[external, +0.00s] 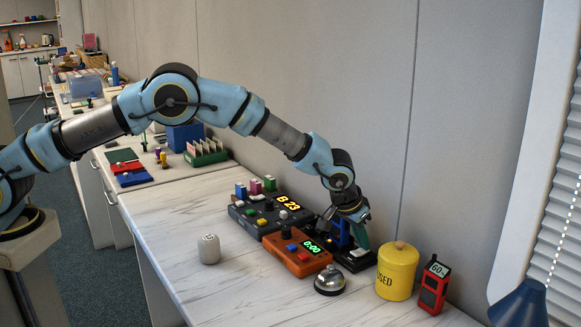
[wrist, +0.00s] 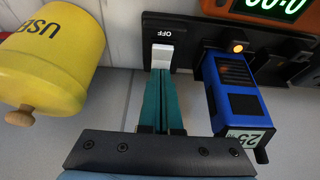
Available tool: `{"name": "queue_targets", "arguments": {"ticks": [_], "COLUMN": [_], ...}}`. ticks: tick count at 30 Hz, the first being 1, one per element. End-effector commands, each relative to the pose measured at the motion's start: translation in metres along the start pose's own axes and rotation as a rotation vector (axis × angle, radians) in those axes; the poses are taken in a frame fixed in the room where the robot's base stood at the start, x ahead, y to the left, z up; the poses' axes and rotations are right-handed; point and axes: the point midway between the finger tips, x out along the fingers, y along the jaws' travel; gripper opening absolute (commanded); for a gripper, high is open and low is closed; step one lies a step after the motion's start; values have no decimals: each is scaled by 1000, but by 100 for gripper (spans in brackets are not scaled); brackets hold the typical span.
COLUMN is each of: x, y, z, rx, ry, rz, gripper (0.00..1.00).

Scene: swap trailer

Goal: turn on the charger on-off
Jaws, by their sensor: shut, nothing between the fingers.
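The black charger base (external: 362,263) lies on the counter against the wall side. In the wrist view the charger (wrist: 182,22) carries an OFF label and a white switch (wrist: 162,56). A blue handheld unit (wrist: 238,88) marked 25 stands in its bay, beside a lit orange lamp (wrist: 238,47). My gripper (wrist: 161,76) is shut and empty, its teal fingers lined up with the white switch. The fingertips overlap the switch's near edge in the picture; I cannot tell whether they touch. In the external view my gripper (external: 360,243) is low over the charger.
A yellow USED canister (external: 397,272) and a red handheld unit (external: 433,287) stand close on the right. An orange timer box (external: 297,256), a silver bell (external: 330,281) and a dark display console (external: 262,220) stand left of the charger. The counter's front left is mostly clear.

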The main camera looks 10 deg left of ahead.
Motion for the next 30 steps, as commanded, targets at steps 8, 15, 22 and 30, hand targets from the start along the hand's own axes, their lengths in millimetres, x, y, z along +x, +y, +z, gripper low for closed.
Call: {"name": "queue_targets", "arguments": {"ticks": [8,15,22,30], "x": [2,-1,-6,-6], "y": [-1,0,0,0], "z": [1,8,14,14], "rx": [-1,0,-2,-1], "ry": [-2,-2,-1,-1], "rz": [-1,-1,0,0], "gripper": [0,0,0,0]}}
